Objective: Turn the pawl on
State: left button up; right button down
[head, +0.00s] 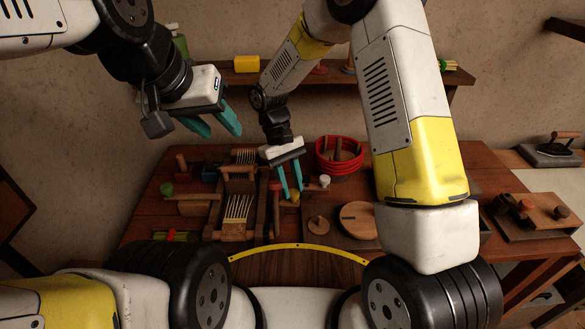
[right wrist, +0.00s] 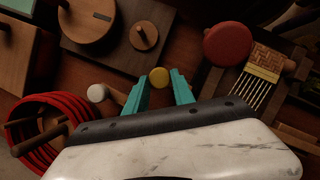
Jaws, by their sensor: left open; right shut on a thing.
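A wooden loom-like frame (head: 267,215) with pale comb teeth stands on the table. A small yellow-ended knob (head: 295,197) is at its right side; it also shows in the right wrist view (right wrist: 159,78). I cannot tell for sure which piece is the pawl. My right gripper (head: 291,192) points down with its teal fingers (right wrist: 159,92) shut on the yellow knob. A white-ended peg (head: 324,181) and a red disc (right wrist: 227,43) are close to it. My left gripper (head: 222,131) is open and empty, raised above the back left of the table.
A red coil (head: 339,155) lies behind and right of the right gripper. A round wooden lid (head: 358,220) and a small knobbed disc (head: 318,225) lie to the right. A shelf with a yellow block (head: 246,64) runs along the wall.

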jog(key=shift+w+n, duration=0.25)
jog(key=shift+n, duration=0.25)
jog(key=c, duration=1.1)
grip_release()
jog(key=shift+o, duration=0.2)
jog(key=v, duration=0.8)
jog(key=shift+s+a, duration=0.1)
